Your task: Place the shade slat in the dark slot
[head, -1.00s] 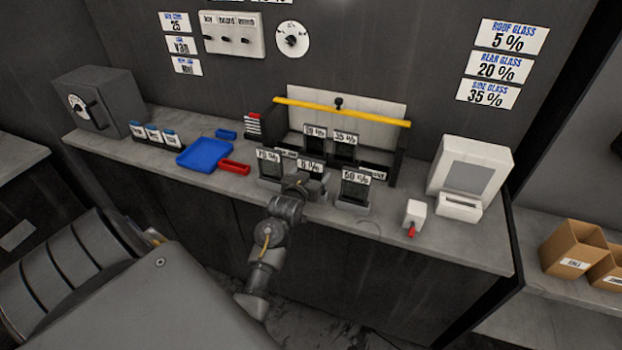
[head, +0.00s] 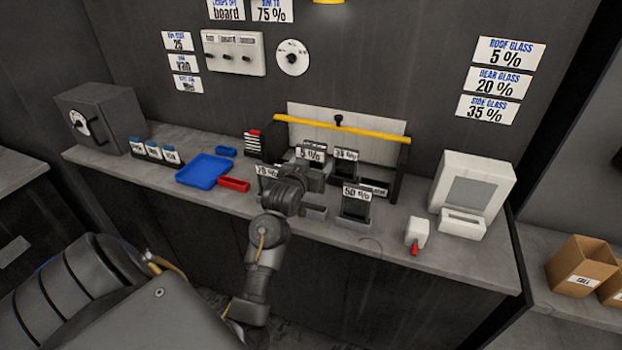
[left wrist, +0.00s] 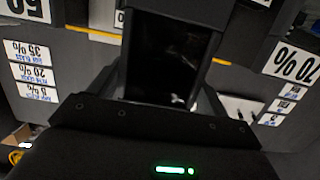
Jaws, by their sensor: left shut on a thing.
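My left gripper (head: 308,180) is shut on a dark shade slat with a white 5 % label (head: 312,153), holding it upright in front of the white-backed rack (head: 360,118). In the left wrist view the slat (left wrist: 165,65) fills the space between the fingers. Another slat, labelled 50 % (head: 355,207), stands in a grey holder to the right. The 70 % slat (head: 267,171) is to the left, partly hidden by my gripper. A slat that seems to read 35 % (head: 346,156) stands behind. A small rack label (head: 375,189) is unreadable; I cannot tell which slot is the dark one. My right gripper is not in view.
A yellow bar (head: 375,134) runs across the rack. A blue tray (head: 205,169) and red tray (head: 233,184) lie to the left. A white box with a grey screen (head: 472,190) and a small white dispenser (head: 417,232) stand to the right. Shade signs (head: 500,82) hang on the wall.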

